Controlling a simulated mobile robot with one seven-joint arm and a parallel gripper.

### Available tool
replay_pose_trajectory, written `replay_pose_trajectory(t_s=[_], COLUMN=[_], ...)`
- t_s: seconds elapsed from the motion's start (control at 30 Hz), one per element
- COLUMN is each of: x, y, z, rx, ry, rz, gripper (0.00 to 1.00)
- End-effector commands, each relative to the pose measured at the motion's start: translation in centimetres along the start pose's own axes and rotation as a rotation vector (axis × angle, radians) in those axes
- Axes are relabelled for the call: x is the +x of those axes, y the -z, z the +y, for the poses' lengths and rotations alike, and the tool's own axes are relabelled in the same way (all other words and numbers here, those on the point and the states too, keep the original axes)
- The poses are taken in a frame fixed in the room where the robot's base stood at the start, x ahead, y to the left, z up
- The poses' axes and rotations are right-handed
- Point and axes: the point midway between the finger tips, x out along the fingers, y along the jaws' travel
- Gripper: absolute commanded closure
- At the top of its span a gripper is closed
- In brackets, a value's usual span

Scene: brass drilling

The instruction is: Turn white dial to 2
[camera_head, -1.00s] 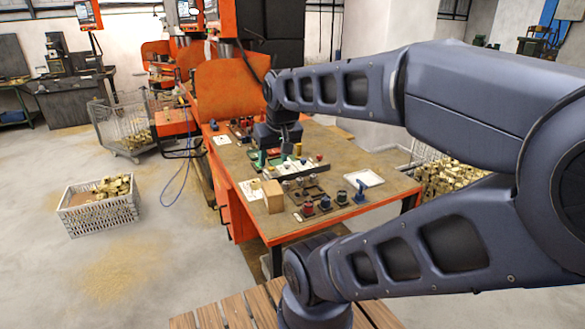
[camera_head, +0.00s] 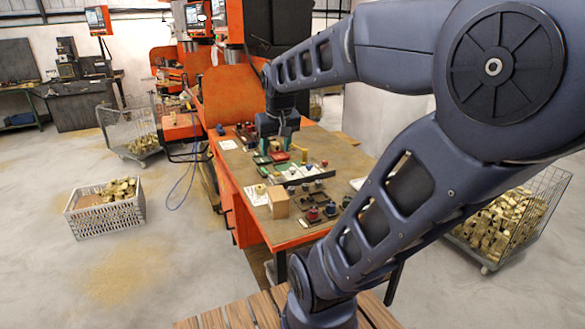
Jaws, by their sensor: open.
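The orange workbench (camera_head: 232,172) carries several small panels with knobs and dials. One row of small pale and grey knobs (camera_head: 305,187) stands in the middle of the bench top. Larger dark and red dials (camera_head: 312,214) stand nearer to the front edge. I cannot tell which of these is the white dial, and no numbers can be read at this size. My gripper (camera_head: 276,149) points down over the back part of the bench, behind the knob row, with green fingers apart. It holds nothing that I can see. My arm hides the bench's front right part.
A wooden block (camera_head: 278,202) stands left of the dials. An orange machine (camera_head: 230,97) rises behind the bench. A white crate (camera_head: 105,216) and wire carts (camera_head: 510,222) stand on the floor.

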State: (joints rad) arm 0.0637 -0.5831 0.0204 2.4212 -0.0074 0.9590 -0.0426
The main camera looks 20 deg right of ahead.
Motion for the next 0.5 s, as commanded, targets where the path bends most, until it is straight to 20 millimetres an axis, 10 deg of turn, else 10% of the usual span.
replay_pose_trajectory(t_s=[0.5], x=[4.7], y=[12.4], z=[4.5], rx=[-0.008], ry=[-0.031], rz=[-0.117], gripper=[0.49])
